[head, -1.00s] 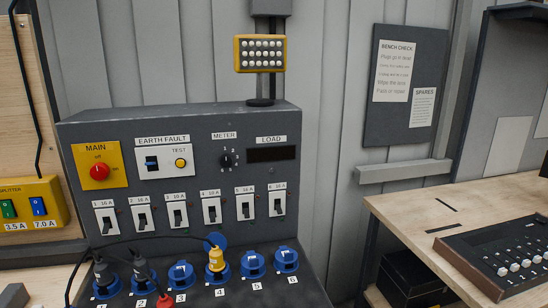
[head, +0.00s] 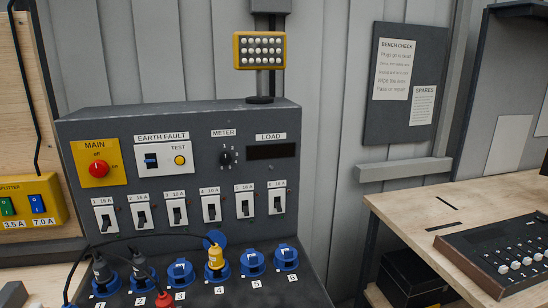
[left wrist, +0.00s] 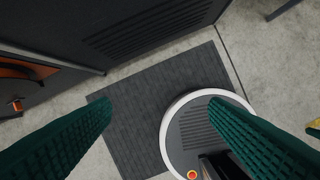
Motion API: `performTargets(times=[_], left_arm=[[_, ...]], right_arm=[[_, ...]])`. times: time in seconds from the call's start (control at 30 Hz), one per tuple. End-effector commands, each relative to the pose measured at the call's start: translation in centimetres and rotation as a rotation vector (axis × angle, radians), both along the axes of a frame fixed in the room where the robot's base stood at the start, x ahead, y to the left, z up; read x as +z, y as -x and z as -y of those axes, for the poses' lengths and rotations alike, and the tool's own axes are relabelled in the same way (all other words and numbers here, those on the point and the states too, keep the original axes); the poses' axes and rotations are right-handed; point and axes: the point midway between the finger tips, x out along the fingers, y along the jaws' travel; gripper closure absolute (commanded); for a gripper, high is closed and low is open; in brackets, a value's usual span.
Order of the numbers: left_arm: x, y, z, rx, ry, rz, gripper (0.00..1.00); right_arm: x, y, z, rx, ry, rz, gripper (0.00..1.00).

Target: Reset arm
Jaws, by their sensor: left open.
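My left gripper (left wrist: 160,106) shows in the left wrist view with its two dark green fingers spread wide and nothing between them. It hangs above the floor, with a dark grey mat (left wrist: 130,130) below. Neither gripper shows in the head view, and my right gripper is in no frame. The grey power panel (head: 205,120) stands ahead in the head view. It carries a red main switch (head: 99,169), an earth fault unit (head: 163,160), several breakers and a row of blue sockets. A yellow plug (head: 215,256) sits in socket 4. Dark plugs sit at sockets 1 and 2.
A wooden bench (head: 420,207) with a dark mixer-like box (head: 505,255) stands at the right. A yellow splitter (head: 38,203) is at the left edge. A yellow lamp (head: 259,51) stands on the panel top. Black cables loop over the sockets.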

Motion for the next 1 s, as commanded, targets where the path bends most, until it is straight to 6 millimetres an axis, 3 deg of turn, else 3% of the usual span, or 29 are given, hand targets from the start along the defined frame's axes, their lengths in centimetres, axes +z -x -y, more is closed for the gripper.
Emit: performTargets(times=[0.03, 0.2, 0.4, 0.5, 0.7, 1.0], left_arm=[[-3.1, 0.7, -0.1, -0.002, -0.002, -0.021, 0.31], [-12.4, 4.0, -0.5, -0.010, -0.007, -0.061, 0.31], [-21.1, 10.4, -1.6, -0.020, -0.014, -0.107, 0.31], [-23.8, 13.7, -2.2, -0.025, -0.016, -0.124, 0.31], [-26.3, 18.1, -3.1, -0.032, -0.020, -0.145, 0.31], [-26.6, 18.9, -3.3, -0.033, -0.021, -0.146, 0.31]], right_arm=[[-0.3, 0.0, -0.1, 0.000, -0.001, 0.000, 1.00], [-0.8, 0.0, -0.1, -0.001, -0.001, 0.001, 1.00], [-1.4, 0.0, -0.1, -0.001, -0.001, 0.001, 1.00], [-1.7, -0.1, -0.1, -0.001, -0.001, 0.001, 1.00], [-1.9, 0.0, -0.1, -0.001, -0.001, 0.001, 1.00], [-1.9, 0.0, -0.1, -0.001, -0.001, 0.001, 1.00]])
